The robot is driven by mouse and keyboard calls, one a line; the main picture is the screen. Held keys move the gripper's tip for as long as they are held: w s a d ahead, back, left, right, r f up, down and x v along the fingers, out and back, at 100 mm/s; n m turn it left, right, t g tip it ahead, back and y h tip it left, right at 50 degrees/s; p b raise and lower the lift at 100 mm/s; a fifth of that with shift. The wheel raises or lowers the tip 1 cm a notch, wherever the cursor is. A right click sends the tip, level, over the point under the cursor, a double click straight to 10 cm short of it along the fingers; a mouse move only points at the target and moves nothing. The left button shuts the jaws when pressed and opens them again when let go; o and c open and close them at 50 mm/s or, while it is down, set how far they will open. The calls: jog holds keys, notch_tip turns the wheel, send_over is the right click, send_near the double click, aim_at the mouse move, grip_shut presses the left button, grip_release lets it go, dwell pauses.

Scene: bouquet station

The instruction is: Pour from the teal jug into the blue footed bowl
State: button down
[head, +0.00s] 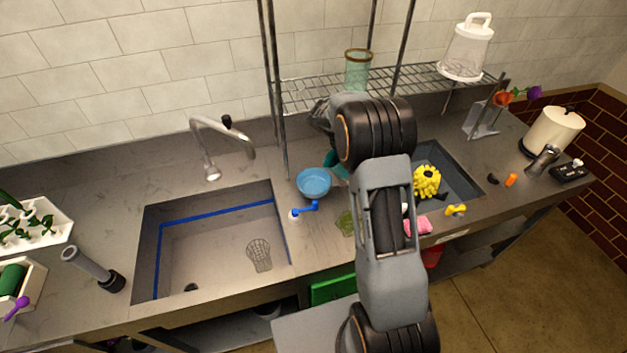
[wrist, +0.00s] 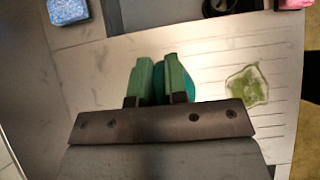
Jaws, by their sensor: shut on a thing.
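The blue footed bowl (head: 314,183) stands on the counter just right of the large sink in the head view; its foot is hidden from above. The teal jug (head: 338,164) shows only in part beside the bowl's right side, mostly hidden by my arm. In the wrist view, my gripper (wrist: 155,82) has green fingers, and a teal part of the jug (wrist: 189,88) shows behind and right of them. It is shut on the jug. The jug's tilt and contents cannot be made out, and the bowl is not clearly visible in the wrist view.
A blue-handled brush (head: 305,210) lies right in front of the bowl. A green translucent piece (head: 345,223) and a pink sponge (head: 418,225) lie on the counter. A glass vase (head: 357,70) stands on the wire rack behind. The large sink (head: 205,265) opens at left.

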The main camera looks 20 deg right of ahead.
jog(key=shift+d+r+y+p, duration=0.25)
jog(key=shift+d+y+p, duration=0.15)
jog(key=shift+p, duration=0.4)
jog(key=d+f+y+p, duration=0.2)
jog(key=d+f+y, duration=0.4)
jog(key=y, duration=0.1)
jog(key=shift+d+f+p, duration=0.3)
jog(key=shift+d+f, duration=0.05)
jog(key=shift+w+f+b, duration=0.1)
jog(key=shift+f+b, duration=0.05)
jog(key=shift+b, duration=0.25)
dwell(0.8)
